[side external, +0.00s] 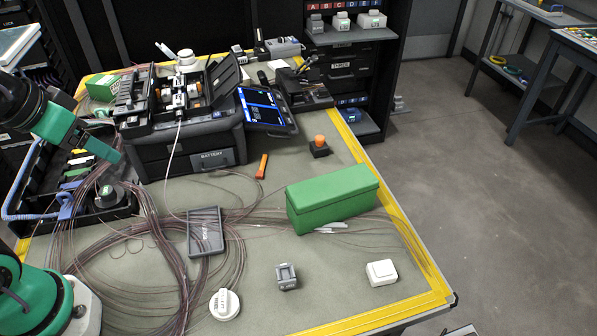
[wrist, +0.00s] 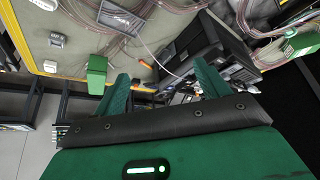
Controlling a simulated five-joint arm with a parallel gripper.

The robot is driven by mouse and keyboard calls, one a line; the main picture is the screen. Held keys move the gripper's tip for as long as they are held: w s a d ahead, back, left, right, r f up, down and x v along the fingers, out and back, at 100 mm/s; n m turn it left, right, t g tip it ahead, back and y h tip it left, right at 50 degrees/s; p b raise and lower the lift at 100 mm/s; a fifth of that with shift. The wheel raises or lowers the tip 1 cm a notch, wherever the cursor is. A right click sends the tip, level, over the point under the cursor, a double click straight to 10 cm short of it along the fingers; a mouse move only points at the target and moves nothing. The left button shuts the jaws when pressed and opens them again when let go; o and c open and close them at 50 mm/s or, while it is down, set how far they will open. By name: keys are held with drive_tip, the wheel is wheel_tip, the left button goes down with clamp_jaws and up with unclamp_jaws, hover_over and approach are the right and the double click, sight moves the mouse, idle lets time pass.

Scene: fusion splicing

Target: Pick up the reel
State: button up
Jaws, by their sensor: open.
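A dark, round, reel-like piece with a grey-green hub (side external: 108,194) sits at the right end of the black tray (side external: 105,217) on the left of the bench. A white round disc (side external: 224,304) lies near the front edge; I cannot tell for certain which of the two is the reel. My gripper (side external: 113,154) is at the left, above the tray, apart from the round piece. In the wrist view my gripper (wrist: 163,82) has its two green fingers spread, with nothing held between them.
Loose fibre loops (side external: 150,240) spread from the tray over the mat. The splicer (side external: 190,140) stands behind, right of my gripper. A green box (side external: 332,198), a grey flat tray (side external: 205,232), a grey block (side external: 287,277) and a white block (side external: 381,272) lie farther right.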

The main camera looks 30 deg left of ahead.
drive_tip(key=shift+d, duration=0.1)
drive_tip(key=n+g, duration=0.6)
drive_tip(key=n, duration=0.1)
hover_over(222, 301)
wheel_tip(222, 301, down, 17)
drive_tip(key=shift+r, duration=0.15)
drive_tip(key=shift+f, duration=1.3)
drive_tip(key=shift+f, duration=0.1)
